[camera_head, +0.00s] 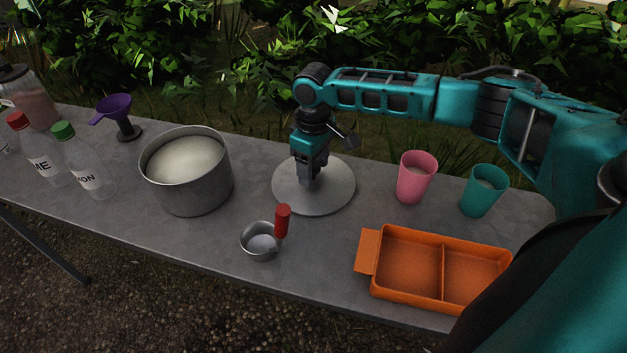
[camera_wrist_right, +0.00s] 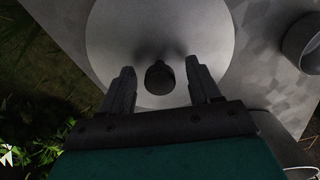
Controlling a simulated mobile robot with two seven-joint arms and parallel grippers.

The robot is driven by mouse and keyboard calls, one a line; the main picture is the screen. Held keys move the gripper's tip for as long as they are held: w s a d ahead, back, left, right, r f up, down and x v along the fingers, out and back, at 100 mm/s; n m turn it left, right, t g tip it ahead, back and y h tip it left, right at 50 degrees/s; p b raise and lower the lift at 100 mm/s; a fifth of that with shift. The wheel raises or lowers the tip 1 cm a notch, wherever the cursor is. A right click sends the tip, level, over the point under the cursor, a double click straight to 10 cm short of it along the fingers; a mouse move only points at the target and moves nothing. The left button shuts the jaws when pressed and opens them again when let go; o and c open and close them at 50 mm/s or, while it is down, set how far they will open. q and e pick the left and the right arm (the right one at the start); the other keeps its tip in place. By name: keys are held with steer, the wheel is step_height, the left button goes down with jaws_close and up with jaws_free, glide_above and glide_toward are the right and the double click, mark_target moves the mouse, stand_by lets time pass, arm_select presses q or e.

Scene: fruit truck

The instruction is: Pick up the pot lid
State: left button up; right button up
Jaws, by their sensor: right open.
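The pot lid (camera_head: 330,198) is a round grey metal disc lying flat on the table, right of the pot. In the right wrist view the lid (camera_wrist_right: 210,35) fills the upper middle, with its dark knob (camera_wrist_right: 159,78) upright at its centre. My right gripper (camera_head: 309,182) points down over the lid. In the right wrist view its two fingers (camera_wrist_right: 160,80) are apart, one on each side of the knob, with gaps visible. The knob is hidden behind the gripper in the head view. My left gripper is not in view.
The metal pot (camera_head: 207,190) with whitish contents stands left of the lid. A small ladle-like cup (camera_head: 258,250) with a red handle is in front. Pink (camera_head: 412,187) and teal (camera_head: 478,200) cups and an orange divided tray (camera_head: 366,250) are to the right. Bottles (camera_head: 85,172) and a purple funnel (camera_head: 116,109) stand left.

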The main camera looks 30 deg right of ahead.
jaws_close()
stand_by(0.6)
steer(key=shift+r, duration=0.1)
